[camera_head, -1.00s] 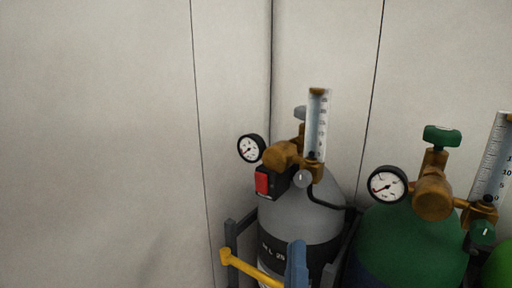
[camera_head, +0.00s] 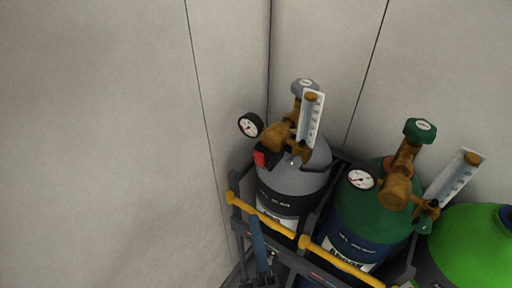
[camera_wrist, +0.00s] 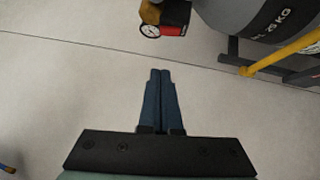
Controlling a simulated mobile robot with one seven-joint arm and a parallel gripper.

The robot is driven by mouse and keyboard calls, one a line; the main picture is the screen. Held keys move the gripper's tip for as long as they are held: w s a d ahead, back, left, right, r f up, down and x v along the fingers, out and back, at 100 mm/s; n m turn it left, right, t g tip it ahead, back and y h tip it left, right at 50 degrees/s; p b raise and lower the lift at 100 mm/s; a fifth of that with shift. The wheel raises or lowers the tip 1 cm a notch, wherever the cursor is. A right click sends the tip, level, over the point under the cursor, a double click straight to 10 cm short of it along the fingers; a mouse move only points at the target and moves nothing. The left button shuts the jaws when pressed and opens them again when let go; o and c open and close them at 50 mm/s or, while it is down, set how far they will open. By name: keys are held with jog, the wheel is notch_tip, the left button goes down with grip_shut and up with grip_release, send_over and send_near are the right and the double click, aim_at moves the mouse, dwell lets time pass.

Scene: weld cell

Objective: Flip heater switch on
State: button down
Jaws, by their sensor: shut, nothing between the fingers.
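The heater switch (camera_head: 260,158) is a red rocker on a small black box at the brass regulator (camera_head: 278,138) of the grey cylinder (camera_head: 297,180). In the wrist view the red switch (camera_wrist: 174,30) shows at the top, beyond my fingertips. My gripper (camera_wrist: 160,72) has two blue fingers, pressed together and empty. In the head view my gripper (camera_head: 254,219) points up in front of the yellow bar, below the switch and apart from it. I cannot tell whether the rocker is on or off.
A gauge (camera_head: 250,125) and a flow tube (camera_head: 311,118) sit close around the switch. Yellow bars (camera_head: 341,262) cross the front of the dark rack. A dark green cylinder (camera_head: 372,212) and a bright green one (camera_head: 478,243) stand to the right. The space left of the rack is clear.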

jog(key=shift+s+a, duration=0.1)
dwell(0.4)
jog(key=p, duration=0.3)
send_near(259, 159)
jog(key=w+a+r, duration=0.2)
jog(key=w+a, duration=0.1)
jog(key=a, duration=0.1)
jog(key=shift+w+d+f+p, duration=0.1)
jog(key=shift+w+d+p, duration=0.1)
jog(key=shift+w+d, duration=0.25)
jog(key=shift+w+d+r+p, duration=0.15)
jog(key=shift+w+d, duration=0.1)
jog(key=shift+w, duration=0.4)
jog(key=shift+w+d+f+p, duration=0.2)
jog(key=shift+w+d, duration=0.1)
jog(key=shift+w, duration=0.25)
